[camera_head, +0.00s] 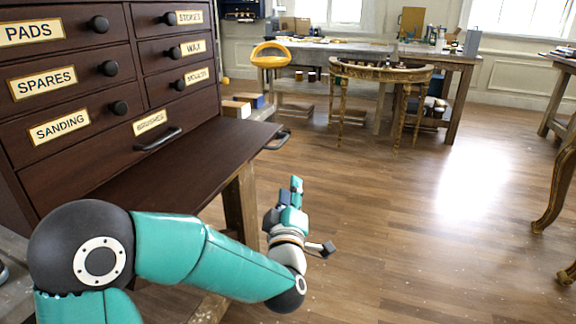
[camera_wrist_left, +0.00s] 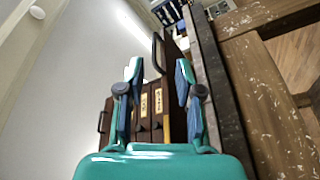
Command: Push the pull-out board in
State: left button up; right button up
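The pull-out board (camera_head: 185,165) is a dark brown panel standing out from the lower part of a dark wooden drawer cabinet (camera_head: 72,70) in the head view. A metal handle (camera_head: 278,140) is on its outer end. My left gripper (camera_head: 284,198) is beyond that end, lower in the picture and apart from the handle. In the left wrist view, its two fingers (camera_wrist_left: 158,68) are spread with nothing held between them. A dark curved handle (camera_wrist_left: 156,52) and the labelled drawer fronts (camera_wrist_left: 151,104) show behind the fingers. My right gripper is not in view.
The cabinet stands on a wooden bench with a leg (camera_head: 240,205) below the board. A gilt console (camera_head: 382,75) and worktables stand at the back. A gilded curved leg (camera_head: 558,185) is at the right. The wooden floor (camera_head: 410,215) between is clear.

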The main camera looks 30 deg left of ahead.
aim_at(284, 138)
pick_arm(q)
jog(key=shift+n+y, duration=0.6)
jog(key=x, duration=0.5)
jog(key=r+p+x, duration=0.1)
jog(key=x, duration=0.5)
jog(key=s+a+p+x, duration=0.1)
jog(key=x, duration=0.5)
jog(key=shift+r, duration=0.3)
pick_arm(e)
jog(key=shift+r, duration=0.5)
pick_arm(q)
grip_shut()
